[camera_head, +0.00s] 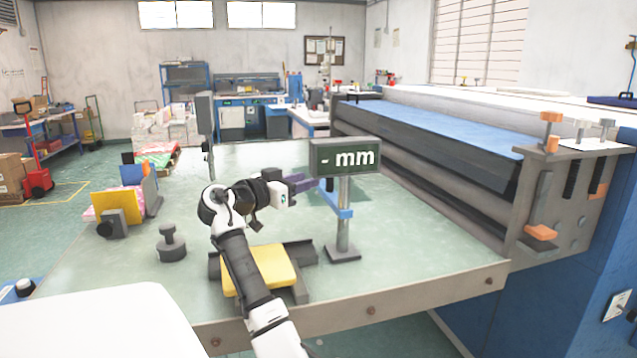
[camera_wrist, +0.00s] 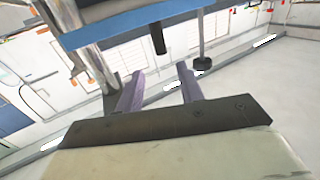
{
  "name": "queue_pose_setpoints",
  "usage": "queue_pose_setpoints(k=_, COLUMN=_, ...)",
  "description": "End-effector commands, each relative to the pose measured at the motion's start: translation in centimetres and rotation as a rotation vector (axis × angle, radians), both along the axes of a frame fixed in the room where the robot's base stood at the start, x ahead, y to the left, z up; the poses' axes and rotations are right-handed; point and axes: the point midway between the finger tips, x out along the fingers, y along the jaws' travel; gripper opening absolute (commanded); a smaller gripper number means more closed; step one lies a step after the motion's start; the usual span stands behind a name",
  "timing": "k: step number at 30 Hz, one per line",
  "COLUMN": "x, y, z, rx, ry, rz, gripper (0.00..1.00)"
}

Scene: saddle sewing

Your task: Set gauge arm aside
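The gauge stands on the table with a dark display (camera_head: 345,157) reading "- mm" on a silver post (camera_head: 344,228). Its blue gauge arm (camera_head: 338,203) sticks out from the post below the display. In the wrist view the blue arm (camera_wrist: 140,22) crosses the top, with a short black probe (camera_wrist: 158,40) hanging from it. My gripper (camera_head: 308,182) is beside the gauge, just left of the post. In the wrist view the purple fingers of my gripper (camera_wrist: 160,73) are spread apart with nothing between them. The blue arm lies beyond the fingertips.
A yellow pad (camera_head: 268,268) in a grey holder sits at the table's front, below my arm. A dark knobbed weight (camera_head: 171,244) and a yellow block (camera_head: 119,221) stand at left. A long roller machine (camera_head: 430,130) borders the right. The table's back middle is clear.

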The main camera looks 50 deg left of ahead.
Motion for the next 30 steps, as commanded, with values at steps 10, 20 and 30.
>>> queue_pose_setpoints(k=10, x=-2.5, y=-0.2, z=0.0, rx=0.0, ry=0.0, rz=0.0, gripper=0.38)
queue_pose_setpoints(k=20, x=-2.5, y=-0.2, z=0.0, rx=0.0, ry=0.0, rz=0.0, gripper=0.38)
queue_pose_setpoints(k=30, x=-2.2, y=0.2, z=0.0, rx=-0.006, ry=-0.014, rz=0.057, gripper=0.38)
